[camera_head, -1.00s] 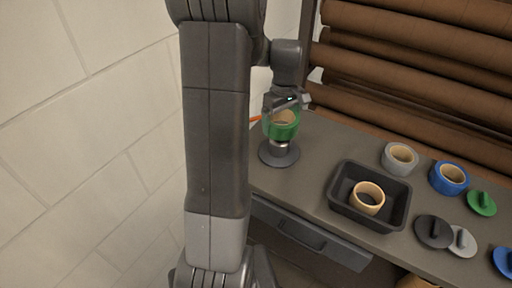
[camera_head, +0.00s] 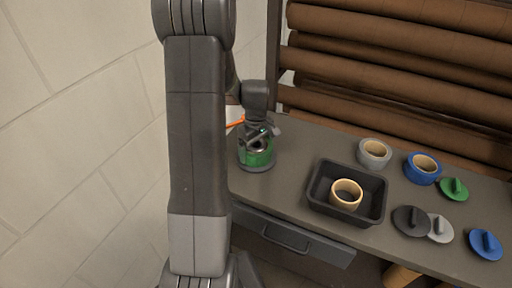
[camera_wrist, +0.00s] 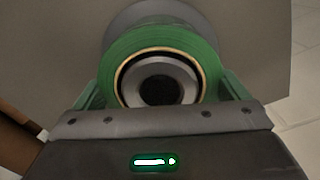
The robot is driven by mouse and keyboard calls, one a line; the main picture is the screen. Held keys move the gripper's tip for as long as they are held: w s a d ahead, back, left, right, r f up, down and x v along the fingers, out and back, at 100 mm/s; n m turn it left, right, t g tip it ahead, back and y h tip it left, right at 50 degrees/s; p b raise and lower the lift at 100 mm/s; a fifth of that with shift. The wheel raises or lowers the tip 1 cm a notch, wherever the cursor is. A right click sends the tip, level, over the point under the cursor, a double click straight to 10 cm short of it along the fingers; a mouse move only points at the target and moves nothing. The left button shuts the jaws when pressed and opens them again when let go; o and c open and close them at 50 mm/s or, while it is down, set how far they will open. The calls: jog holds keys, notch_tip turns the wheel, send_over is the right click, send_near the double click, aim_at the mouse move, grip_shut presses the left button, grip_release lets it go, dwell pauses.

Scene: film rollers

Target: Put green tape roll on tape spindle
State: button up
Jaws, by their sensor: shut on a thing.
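The green tape roll (camera_head: 257,158) is around the tape spindle in the head view, low near its round grey base (camera_head: 256,169). In the wrist view the roll (camera_wrist: 193,49) rings the spindle (camera_wrist: 160,82), whose round hub shows inside the tan core. The spindle's base shows as a grey disc beyond the roll. My gripper (camera_head: 257,143) is above the roll with its jaws shut on it. In the wrist view its green-looking fingers (camera_wrist: 160,88) lie along both sides of the roll. Whether the roll touches the base is hidden.
A black tray (camera_head: 318,201) with a tan ring (camera_head: 347,186) stands right of the spindle. A grey roll (camera_head: 374,154), a blue roll (camera_head: 422,168) and several handled discs (camera_head: 454,189) lie farther right. Brown film rollers (camera_head: 390,60) are behind; a pale wall is at left.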

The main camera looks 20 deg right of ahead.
jog(key=o, duration=0.8)
jog(key=shift+f, duration=0.1)
notch_tip(320, 180, up, 12)
